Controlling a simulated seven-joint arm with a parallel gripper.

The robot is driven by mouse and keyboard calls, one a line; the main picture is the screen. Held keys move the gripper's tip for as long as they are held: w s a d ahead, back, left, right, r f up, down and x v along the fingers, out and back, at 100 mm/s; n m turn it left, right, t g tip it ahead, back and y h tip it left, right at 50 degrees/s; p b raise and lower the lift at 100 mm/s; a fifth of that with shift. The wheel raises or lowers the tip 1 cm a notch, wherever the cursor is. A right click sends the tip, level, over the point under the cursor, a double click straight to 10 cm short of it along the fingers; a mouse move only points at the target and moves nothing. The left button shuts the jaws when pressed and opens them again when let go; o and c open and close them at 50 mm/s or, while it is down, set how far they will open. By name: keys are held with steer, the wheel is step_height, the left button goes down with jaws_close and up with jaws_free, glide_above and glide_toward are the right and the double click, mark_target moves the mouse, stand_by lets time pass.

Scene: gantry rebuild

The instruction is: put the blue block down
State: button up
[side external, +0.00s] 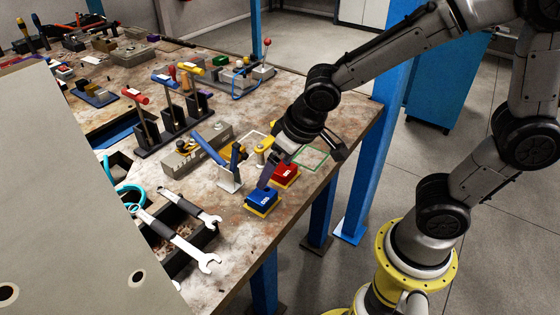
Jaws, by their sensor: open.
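The blue block (262,197) sits on a yellow base on the worn workbench (228,272), near its right edge. A small white label shows on its top. My gripper (300,165) is open above the bench, just behind and to the right of the blue block. One dark finger comes down close behind the block; I cannot tell whether it touches. The other finger is off to the right. The space between the fingers holds no blue block.
A red block (286,172) on a yellow base sits just behind the blue one, below my gripper. Close by are a blue-handled tool in a white stand (229,182) and a green outlined square (314,158). Wrenches (180,240) lie over a dark tray at front left.

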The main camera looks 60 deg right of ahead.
steer(key=s+d+r, duration=0.3)
steer(key=s+r, duration=0.1)
steer(key=s, duration=0.3)
steer(key=s+d+r+t, duration=0.1)
steer(key=s+d+r, duration=0.2)
steer(key=s+r, duration=0.2)
steer(key=s, duration=0.2)
steer(key=shift+s+d, duration=0.25)
steer(key=shift+s, duration=0.1)
